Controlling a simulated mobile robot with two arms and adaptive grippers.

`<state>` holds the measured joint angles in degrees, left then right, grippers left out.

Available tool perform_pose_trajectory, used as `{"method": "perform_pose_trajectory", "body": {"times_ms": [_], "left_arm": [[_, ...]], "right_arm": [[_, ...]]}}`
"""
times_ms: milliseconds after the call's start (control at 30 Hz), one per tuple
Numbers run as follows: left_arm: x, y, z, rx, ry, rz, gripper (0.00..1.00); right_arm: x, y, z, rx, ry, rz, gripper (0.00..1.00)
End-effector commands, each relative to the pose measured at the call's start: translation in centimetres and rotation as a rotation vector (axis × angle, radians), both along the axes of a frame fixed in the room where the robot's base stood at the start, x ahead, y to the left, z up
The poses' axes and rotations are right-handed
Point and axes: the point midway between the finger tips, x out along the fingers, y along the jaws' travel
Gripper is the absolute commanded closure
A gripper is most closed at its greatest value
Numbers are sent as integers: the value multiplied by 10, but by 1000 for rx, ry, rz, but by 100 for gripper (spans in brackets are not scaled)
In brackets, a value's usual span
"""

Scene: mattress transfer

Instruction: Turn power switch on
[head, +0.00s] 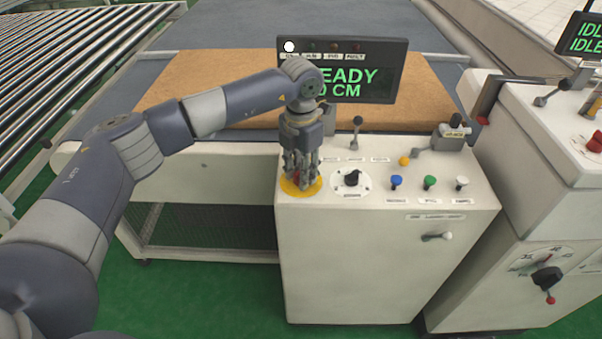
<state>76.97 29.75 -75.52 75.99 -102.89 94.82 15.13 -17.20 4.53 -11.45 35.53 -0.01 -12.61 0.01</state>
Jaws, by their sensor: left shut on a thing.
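My left gripper (301,170) points straight down at the left end of the white control box's top (350,213). It is shut on a red knob (297,178) on a round yellow plate (301,187); the fingers hide most of the knob. No readable label shows which control is the power switch. On the display (384,75), a white lamp (289,46) at the far left is lit, and green text reads "READY" and "0 CM", partly covered by my arm. My right gripper is not in view.
Right of the yellow plate are a black rotary dial (351,178), blue (396,181), green (429,182) and white (461,182) buttons, and small levers. A brown mattress (210,92) lies behind. Another console (545,150) stands right, and a roller conveyor (55,70) left.

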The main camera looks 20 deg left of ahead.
Motion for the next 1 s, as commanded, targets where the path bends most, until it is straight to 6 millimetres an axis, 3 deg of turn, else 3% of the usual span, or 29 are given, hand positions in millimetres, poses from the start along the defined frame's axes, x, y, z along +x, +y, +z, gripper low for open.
{"method": "perform_pose_trajectory", "body": {"times_ms": [467, 500, 567, 1000], "left_arm": [[0, 0, 1, 0, -2, -14, 94], [0, 0, 1, 0, -2, -14, 64], [0, 0, 1, 0, -1, -14, 50], [1, 0, 8, -1, -3, -12, 48]], "right_arm": [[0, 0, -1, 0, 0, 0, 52], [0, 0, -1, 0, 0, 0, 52], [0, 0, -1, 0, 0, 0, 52], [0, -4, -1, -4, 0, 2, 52]]}}
